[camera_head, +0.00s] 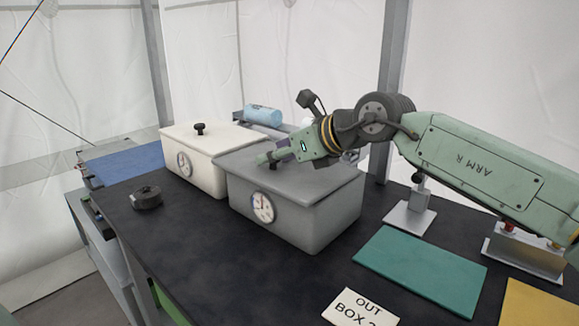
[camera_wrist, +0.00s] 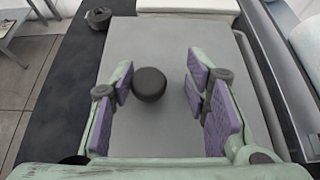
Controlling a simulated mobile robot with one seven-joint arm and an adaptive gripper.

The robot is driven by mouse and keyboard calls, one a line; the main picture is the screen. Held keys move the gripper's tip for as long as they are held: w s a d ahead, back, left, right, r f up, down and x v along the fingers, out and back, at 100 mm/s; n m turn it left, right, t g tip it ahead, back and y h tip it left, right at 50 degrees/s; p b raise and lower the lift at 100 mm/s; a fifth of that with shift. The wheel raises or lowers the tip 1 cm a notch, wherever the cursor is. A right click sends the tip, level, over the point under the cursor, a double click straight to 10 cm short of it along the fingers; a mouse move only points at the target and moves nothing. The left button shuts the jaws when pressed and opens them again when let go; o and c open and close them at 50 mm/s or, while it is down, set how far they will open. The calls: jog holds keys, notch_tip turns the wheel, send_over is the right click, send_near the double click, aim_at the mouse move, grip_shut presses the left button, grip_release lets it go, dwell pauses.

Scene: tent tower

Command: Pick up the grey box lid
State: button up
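The grey box lid (camera_head: 300,168) lies on the grey box (camera_head: 300,217), which has a round dial on its front, in the head view. In the wrist view the lid (camera_wrist: 205,52) fills the middle, with its round dark knob (camera_wrist: 150,84) standing up from it. My gripper (camera_wrist: 163,88) is open over the lid, its purple-padded fingers on both sides of the knob. The knob is nearer the left finger; whether it touches is unclear. In the head view my gripper (camera_head: 268,158) comes in from the right and hides much of the knob.
A white box (camera_head: 205,172) with a black-knobbed lid stands close on the left. A dark round piece (camera_head: 146,198) lies at the front left. A blue roll (camera_head: 263,116) is behind. A green mat (camera_head: 420,272) and an "OUT BOX" card (camera_head: 358,308) lie at the right.

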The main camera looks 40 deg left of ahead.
jog(key=shift+f, duration=0.3)
grip_shut()
jog(key=shift+r, duration=0.15)
